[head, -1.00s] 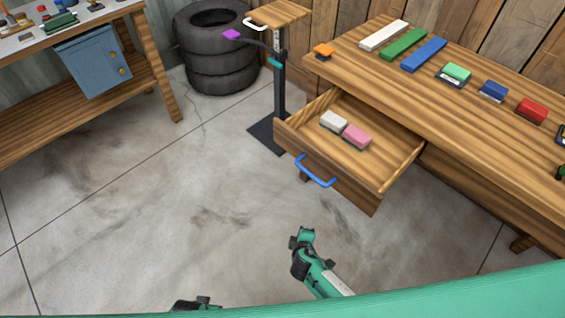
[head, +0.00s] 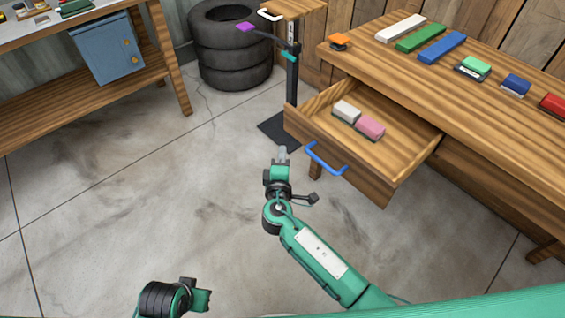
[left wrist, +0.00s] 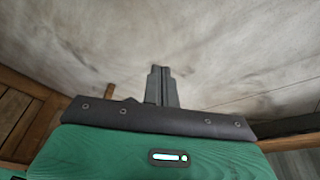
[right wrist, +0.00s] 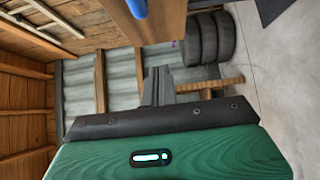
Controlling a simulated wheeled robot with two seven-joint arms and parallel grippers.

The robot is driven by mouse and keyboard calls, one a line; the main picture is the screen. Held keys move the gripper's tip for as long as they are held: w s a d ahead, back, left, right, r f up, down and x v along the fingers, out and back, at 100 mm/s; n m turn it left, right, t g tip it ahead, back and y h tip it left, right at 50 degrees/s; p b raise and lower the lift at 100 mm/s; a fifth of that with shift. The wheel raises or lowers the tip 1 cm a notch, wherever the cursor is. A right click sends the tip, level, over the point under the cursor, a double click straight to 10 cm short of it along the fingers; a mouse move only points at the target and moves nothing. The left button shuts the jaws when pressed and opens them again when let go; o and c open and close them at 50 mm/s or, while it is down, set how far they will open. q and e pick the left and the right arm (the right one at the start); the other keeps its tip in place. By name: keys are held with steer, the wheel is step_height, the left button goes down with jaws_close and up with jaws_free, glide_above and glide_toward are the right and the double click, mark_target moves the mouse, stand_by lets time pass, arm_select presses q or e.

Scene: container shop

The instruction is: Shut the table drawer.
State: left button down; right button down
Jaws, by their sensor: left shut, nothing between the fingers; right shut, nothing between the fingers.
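The wooden table drawer (head: 340,172) stands pulled out of the table (head: 470,95), its blue handle (head: 326,160) on the front panel. A white block (head: 347,111) and a pink block (head: 370,127) lie inside it. My right gripper (head: 282,152) is shut and empty, left of the handle in the head view and apart from it. In the right wrist view its closed fingers (right wrist: 158,85) show below the drawer front (right wrist: 165,22) and part of the blue handle (right wrist: 138,8). My left gripper (left wrist: 161,85) is shut and empty over bare floor in the left wrist view.
A post stand (head: 292,90) with a dark base is just beyond the drawer's left corner. Stacked tires (head: 232,50) stand behind it. A workbench with a blue cabinet (head: 107,50) is at the upper left. The floor in front of the drawer is clear.

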mark_target(294, 127)
arm_select(q)
steer(key=shift+f, duration=0.7)
arm_select(e)
steer(key=shift+w+d, duration=0.65)
steer(key=shift+w, duration=0.55)
steer(key=shift+w+d, duration=0.6)
steer(key=shift+w, duration=0.65)
steer(key=shift+w+d, duration=0.65)
steer(key=shift+w, duration=0.55)
